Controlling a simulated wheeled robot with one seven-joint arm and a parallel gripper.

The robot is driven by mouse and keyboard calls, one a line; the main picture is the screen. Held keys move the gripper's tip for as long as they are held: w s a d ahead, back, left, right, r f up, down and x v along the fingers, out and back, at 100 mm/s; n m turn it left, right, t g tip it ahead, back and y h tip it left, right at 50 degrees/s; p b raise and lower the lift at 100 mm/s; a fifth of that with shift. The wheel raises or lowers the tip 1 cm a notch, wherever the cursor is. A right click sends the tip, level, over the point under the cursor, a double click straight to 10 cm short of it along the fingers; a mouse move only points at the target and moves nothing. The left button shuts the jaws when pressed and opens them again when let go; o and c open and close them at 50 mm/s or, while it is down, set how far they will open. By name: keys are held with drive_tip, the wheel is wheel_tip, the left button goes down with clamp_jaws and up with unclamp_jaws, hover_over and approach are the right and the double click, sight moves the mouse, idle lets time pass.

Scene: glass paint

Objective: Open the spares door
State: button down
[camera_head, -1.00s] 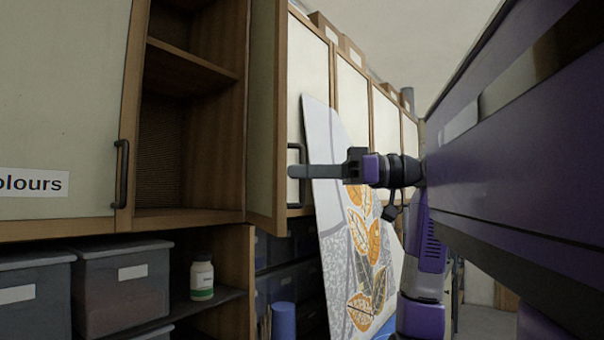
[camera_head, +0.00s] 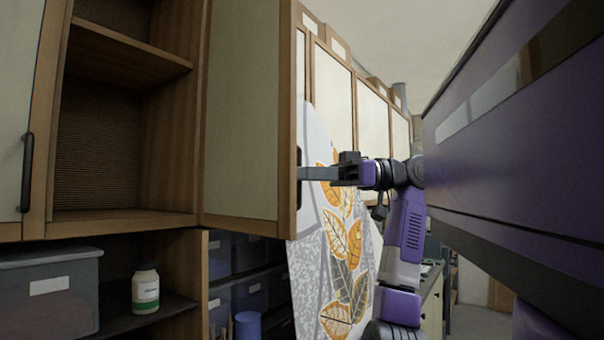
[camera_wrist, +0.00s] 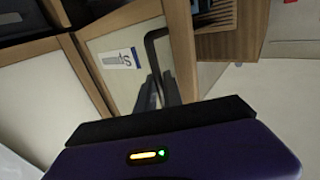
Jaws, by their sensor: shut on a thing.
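The spares door (camera_head: 243,120) is a cream panel in a wooden frame. It stands swung out from its cupboard, with its inner side towards me in the head view. Its dark handle (camera_head: 298,183) shows at the door's free edge. My gripper (camera_head: 303,173) is shut on the handle, reaching in from the right. In the wrist view the black handle (camera_wrist: 148,50) rises in front of the door's outer face.
The open cupboard (camera_head: 105,130) shows bare shelves. A grey bin (camera_head: 48,300) and a white bottle (camera_head: 146,288) sit below it. A leaf-patterned panel (camera_head: 345,240) leans behind the door, close to my arm. More closed doors (camera_head: 372,115) run beyond.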

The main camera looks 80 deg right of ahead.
drive_tip(key=shift+w+r, duration=0.1)
drive_tip(key=shift+w, duration=0.05)
drive_tip(key=c, duration=1.5)
unclamp_jaws()
drive_tip(key=shift+w, duration=0.1)
drive_tip(key=b+v, duration=0.2)
drive_tip(key=v, duration=0.6)
